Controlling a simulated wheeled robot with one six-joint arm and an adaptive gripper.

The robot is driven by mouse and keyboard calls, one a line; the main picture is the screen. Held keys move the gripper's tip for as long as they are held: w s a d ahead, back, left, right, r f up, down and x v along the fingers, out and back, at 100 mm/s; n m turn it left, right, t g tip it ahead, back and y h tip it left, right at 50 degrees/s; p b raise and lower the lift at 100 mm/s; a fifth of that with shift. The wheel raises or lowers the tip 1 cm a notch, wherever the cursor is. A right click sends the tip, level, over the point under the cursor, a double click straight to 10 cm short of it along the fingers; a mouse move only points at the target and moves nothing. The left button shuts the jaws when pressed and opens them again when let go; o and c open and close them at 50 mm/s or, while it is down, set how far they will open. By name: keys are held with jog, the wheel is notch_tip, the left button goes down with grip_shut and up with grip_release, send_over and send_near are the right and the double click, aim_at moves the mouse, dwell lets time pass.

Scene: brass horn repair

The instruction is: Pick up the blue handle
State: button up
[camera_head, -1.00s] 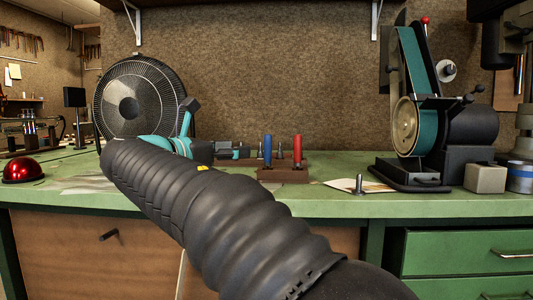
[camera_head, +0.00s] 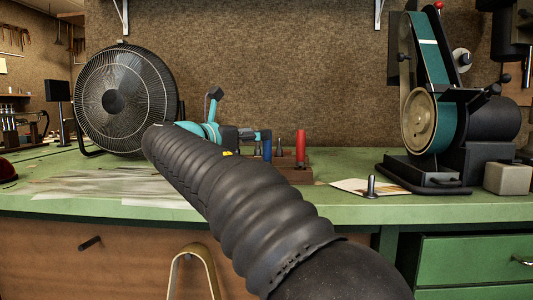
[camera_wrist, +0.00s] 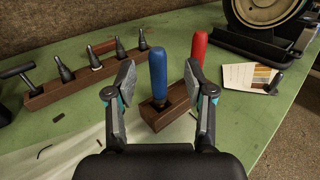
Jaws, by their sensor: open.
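The blue handle (camera_wrist: 158,72) stands upright in a small brown wooden block (camera_wrist: 170,117) on the green bench. In the wrist view it shows between the two fingers of my gripper (camera_wrist: 160,85), a little beyond them. My gripper is open and empty. In the head view the blue handle (camera_head: 267,144) stands close to the end of my arm, with its lower part partly hidden. I cannot tell whether a finger touches it.
A red handle (camera_wrist: 198,48) stands in the same block, right of the blue one. A wooden rack (camera_wrist: 85,80) with several dark tools lies to the left. A belt sander (camera_head: 440,110), a card (camera_head: 357,187) and a fan (camera_head: 125,98) also stand or lie on the bench.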

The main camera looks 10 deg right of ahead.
aim_at(267, 154)
jog(key=shift+f+b+x, duration=0.2)
jog(key=shift+x, duration=1.2)
jog(key=shift+f+b+x, duration=0.15)
jog(key=shift+f+x, duration=0.1)
jog(key=shift+x, duration=1.2)
jog(key=shift+w+a, duration=0.1)
jog(key=shift+a, duration=0.05)
grip_shut()
